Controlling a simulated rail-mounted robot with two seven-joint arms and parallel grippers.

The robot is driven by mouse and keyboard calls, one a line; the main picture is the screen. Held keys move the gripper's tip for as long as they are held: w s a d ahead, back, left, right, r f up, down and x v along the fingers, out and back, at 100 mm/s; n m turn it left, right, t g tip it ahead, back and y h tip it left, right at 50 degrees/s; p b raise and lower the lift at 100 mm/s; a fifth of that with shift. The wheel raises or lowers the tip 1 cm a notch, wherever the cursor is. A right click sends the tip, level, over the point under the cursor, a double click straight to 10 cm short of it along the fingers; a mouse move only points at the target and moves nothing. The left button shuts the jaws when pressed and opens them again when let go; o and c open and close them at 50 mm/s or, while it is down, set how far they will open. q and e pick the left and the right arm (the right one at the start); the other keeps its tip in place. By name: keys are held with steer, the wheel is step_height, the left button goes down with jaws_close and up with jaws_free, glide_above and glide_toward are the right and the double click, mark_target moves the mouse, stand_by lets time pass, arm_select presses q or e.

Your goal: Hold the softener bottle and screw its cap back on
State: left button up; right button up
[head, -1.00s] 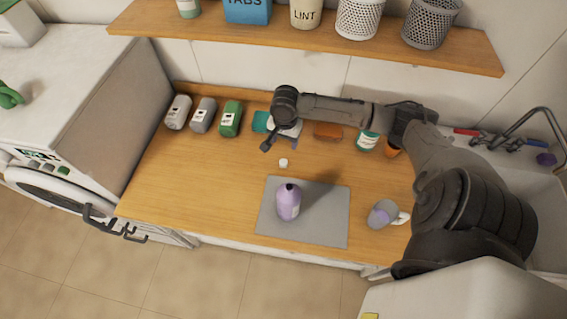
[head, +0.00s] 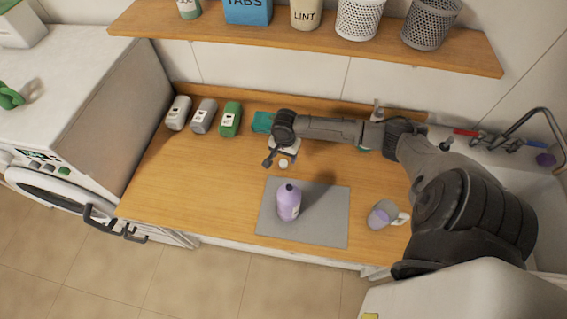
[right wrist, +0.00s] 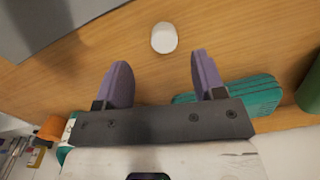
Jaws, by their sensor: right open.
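The purple softener bottle (head: 288,203) stands upright on the grey mat (head: 330,228), with a dark top where no white cap shows. A small white cap (head: 284,164) lies on the wooden counter behind the mat; it also shows in the right wrist view (right wrist: 164,38). My right gripper (head: 278,158) is low over the counter at the cap. In the right wrist view its two purple fingers (right wrist: 160,66) are apart and empty, with the cap just beyond the fingertips and roughly between them. My left gripper is not in view.
Grey and green containers (head: 231,119) stand at the counter's back left. A teal item (head: 263,121) lies behind my right gripper. A shelf (head: 300,38) overhangs the back. The counter left of the mat is clear.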

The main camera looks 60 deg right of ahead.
mark_target(284, 163)
steer(key=shift+w+f, duration=0.15)
steer(key=shift+f, duration=1.15)
steer(key=shift+w+f, duration=0.1)
steer(key=shift+f, duration=1.15)
steer(key=c, duration=1)
step_height(284, 163, up, 10)
